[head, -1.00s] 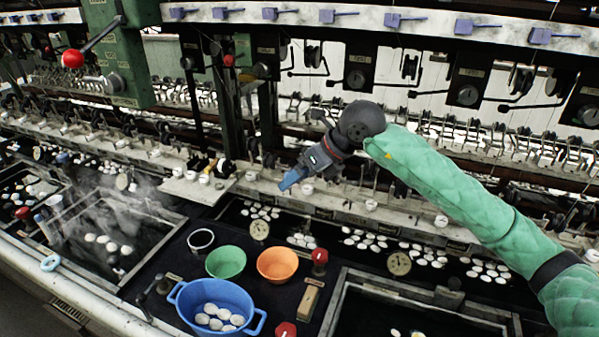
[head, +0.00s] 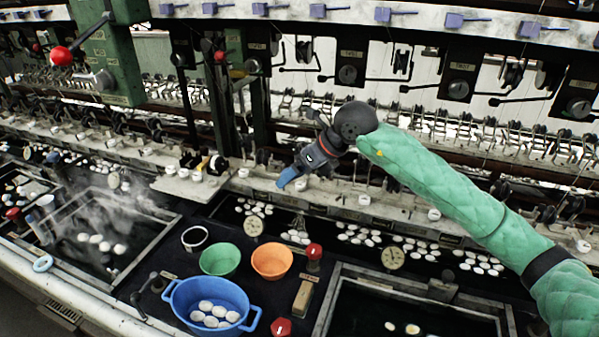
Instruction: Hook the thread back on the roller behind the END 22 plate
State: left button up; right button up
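My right gripper (head: 284,181), at the end of a green-sleeved arm from the right, has blue fingertips pointing down and left. It is over the pale ledge at the front of the reeling machine; whether the fingers are open or hold a thread is too small to tell. Dark plates with knobs (head: 347,75) hang in a row behind it; their lettering is unreadable, so I cannot pick out the END 22 plate. Small rollers and guides (head: 430,125) run along the machine behind the ledge. No loose thread can be made out. My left gripper is not in view.
Below stand a blue basin with white cocoons (head: 178,293), a green bowl (head: 232,262), an orange bowl (head: 272,262) and red knobs (head: 313,251). Water basins with floating cocoons (head: 358,234) line the front. A green post with a red-ball lever (head: 61,56) stands left.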

jog(key=shift+s+r, duration=0.1)
jog(key=shift+s, duration=0.05)
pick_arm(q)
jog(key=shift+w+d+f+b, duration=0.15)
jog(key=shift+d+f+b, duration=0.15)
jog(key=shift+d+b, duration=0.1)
pick_arm(e)
jog(key=s+a+r, duration=0.2)
jog(key=s+r, duration=0.1)
jog(key=s, duration=0.3)
jog(key=shift+s+r, duration=0.2)
jog(key=shift+r, duration=0.2)
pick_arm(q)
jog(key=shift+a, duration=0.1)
